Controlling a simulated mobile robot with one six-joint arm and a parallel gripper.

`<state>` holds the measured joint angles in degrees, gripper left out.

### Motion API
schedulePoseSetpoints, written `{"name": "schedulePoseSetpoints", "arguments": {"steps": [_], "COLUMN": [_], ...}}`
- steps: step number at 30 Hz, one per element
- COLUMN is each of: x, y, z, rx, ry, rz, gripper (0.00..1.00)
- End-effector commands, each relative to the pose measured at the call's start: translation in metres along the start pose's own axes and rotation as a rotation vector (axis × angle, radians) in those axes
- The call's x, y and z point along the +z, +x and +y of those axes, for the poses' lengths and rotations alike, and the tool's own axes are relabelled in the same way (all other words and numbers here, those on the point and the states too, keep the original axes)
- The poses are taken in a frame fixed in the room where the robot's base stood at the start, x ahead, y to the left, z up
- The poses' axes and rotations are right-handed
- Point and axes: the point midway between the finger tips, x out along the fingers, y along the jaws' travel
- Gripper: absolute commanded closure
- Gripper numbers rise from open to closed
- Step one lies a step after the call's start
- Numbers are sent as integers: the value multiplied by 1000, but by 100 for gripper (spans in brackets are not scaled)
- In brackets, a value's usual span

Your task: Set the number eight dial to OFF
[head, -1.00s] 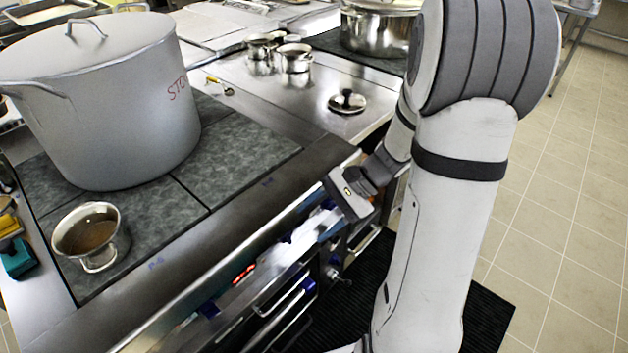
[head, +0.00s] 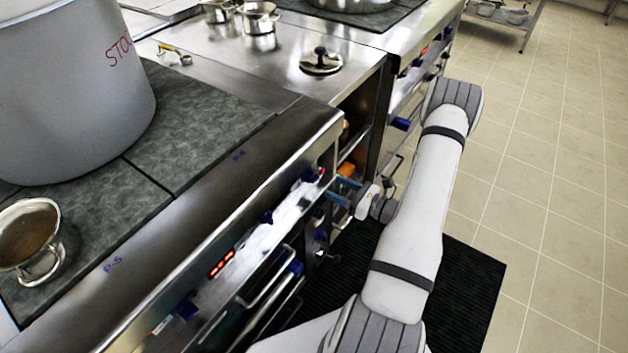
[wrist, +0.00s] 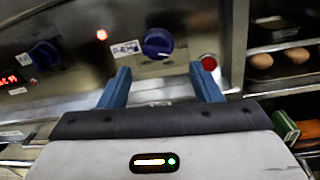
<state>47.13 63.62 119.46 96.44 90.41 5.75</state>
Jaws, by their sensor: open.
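A round blue dial (wrist: 157,43) is on the steel front panel in the wrist view, with a small label starting with "P" at its left; the digit is hard to read. It also shows at the panel's right end in the head view (head: 310,174). I cannot tell its setting. My gripper (wrist: 160,69) is open and empty. Its two blue fingers point at the panel, one to each side below the dial, apart from it. In the head view my gripper (head: 331,189) is just right of the panel.
Shelves with food (wrist: 285,55) adjoin at right. A stockpot (head: 70,90) and small pot (head: 30,240) stand on the cooktop.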

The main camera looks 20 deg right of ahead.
Motion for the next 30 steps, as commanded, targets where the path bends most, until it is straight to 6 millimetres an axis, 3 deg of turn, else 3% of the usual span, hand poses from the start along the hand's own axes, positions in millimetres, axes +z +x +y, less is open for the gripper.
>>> {"name": "schedulePoseSetpoints", "arguments": {"steps": [6, 13, 24, 30], "x": [1, 0, 0, 0], "y": [39, 68, 74, 75], "z": [4, 4, 5, 5], "rx": [15, 16, 16, 16], "ry": [-2, -2, -2, -2], "rz": [3, 3, 4, 4], "gripper": [42, 42, 43, 59]}}
